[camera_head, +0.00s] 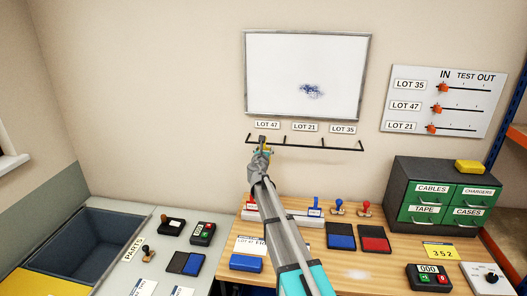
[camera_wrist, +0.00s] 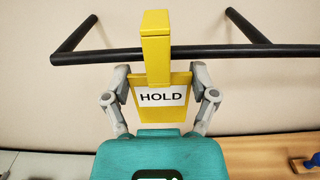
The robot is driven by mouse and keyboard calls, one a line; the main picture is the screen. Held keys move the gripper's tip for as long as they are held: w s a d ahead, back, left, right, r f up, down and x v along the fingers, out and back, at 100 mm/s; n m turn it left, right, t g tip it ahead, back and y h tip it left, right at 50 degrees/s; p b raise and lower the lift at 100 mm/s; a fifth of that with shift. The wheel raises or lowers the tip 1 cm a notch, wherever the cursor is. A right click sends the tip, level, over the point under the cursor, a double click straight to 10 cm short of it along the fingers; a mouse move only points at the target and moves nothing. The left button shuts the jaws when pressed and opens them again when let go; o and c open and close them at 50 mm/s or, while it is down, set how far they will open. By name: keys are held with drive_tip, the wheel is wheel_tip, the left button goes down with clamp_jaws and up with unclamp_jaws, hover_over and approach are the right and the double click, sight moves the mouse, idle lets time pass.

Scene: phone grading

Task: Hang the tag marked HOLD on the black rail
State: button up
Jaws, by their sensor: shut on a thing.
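The yellow tag marked HOLD (camera_wrist: 161,97) is upright in the wrist view, with its black lettering on a white label. My gripper (camera_wrist: 160,80) is shut on the tag's side edges, one finger at each side. The tag's yellow upper hook (camera_wrist: 156,35) rises past the black rail (camera_wrist: 225,52) and covers part of it. I cannot tell whether the hook rests on the rail. In the head view, my gripper (camera_head: 262,150) is at the left part of the black rail (camera_head: 335,148), and the tag is mostly hidden there.
Labels LOT 47 (camera_head: 267,125), LOT 21 (camera_head: 305,127) and LOT 35 (camera_head: 343,129) sit above the rail, below a whiteboard (camera_head: 280,70). A green-drawer cabinet (camera_head: 410,170) stands right on the wooden bench. Stamps and ink pads lie below. The rail's right side is empty.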

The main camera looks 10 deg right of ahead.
drive_tip(key=shift+f+b, duration=0.35)
drive_tip(key=shift+f, duration=0.15)
drive_tip(key=o, duration=0.7)
drive_tip(key=shift+s, duration=0.1)
drive_tip(key=v, duration=1.1)
drive_tip(key=shift+s+a, duration=0.1)
drive_tip(key=shift+s, duration=0.25)
